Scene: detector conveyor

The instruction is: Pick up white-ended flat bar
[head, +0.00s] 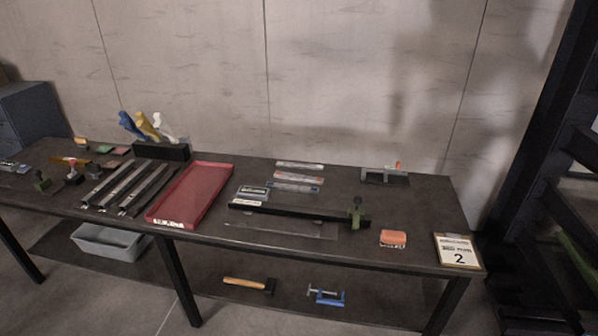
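A long dark flat bar (300,213) with a white left end lies on the dark table to the right of the red tray, running left to right. Its right end lies close to a small green clamp-like object (356,210); whether they touch is hard to tell. Several other long flat bars (125,188) lie side by side to the left of the tray; their end colours are too small to tell for certain. Neither of my grippers is in view.
A hammer (248,284) and a grey bin (108,243) are below.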

